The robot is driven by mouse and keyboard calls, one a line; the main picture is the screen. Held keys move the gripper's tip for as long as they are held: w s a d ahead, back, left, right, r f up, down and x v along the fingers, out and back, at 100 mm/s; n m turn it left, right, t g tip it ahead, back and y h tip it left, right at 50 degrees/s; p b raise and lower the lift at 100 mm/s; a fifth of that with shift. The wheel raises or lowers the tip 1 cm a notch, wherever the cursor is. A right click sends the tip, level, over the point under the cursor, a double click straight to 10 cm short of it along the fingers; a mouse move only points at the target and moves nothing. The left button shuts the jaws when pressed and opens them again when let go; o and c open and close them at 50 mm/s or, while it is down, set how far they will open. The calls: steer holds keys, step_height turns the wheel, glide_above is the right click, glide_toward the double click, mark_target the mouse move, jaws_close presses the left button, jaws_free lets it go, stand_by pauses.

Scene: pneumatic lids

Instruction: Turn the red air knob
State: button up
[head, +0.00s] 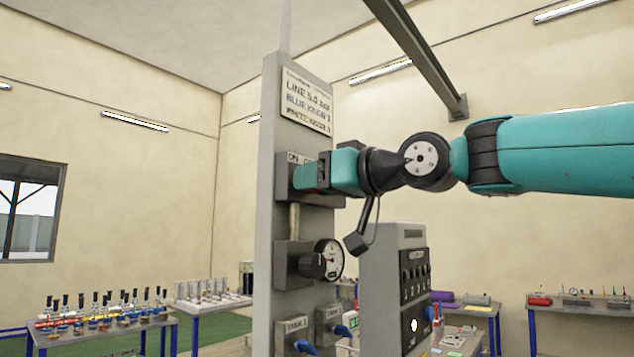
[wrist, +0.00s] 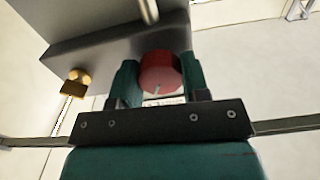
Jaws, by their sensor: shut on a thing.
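The red air knob (wrist: 160,72) is round, with a short pale mark on its face, and shows in the wrist view between my gripper's two green fingers. My gripper (wrist: 159,78) is shut on the knob, one finger on each side. In the head view my gripper (head: 306,177) reaches the upper box on the tall grey panel (head: 270,120) from the right. There the knob is hidden behind my fingers. A sign (head: 307,101) above reads "LINE 5.0 bar" with lines for a blue and a white knob.
A round gauge (head: 329,260) sits on the panel below my gripper. A grey control box (head: 385,290) stands to the right, under my arm. A brass fitting (wrist: 75,83) juts out at the left in the wrist view. Tables with parts stand farther back.

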steer(key=shift+m, duration=1.4)
steer(key=o, duration=0.9)
steer(key=shift+b+v, duration=3)
steer(key=shift+v, duration=5.75)
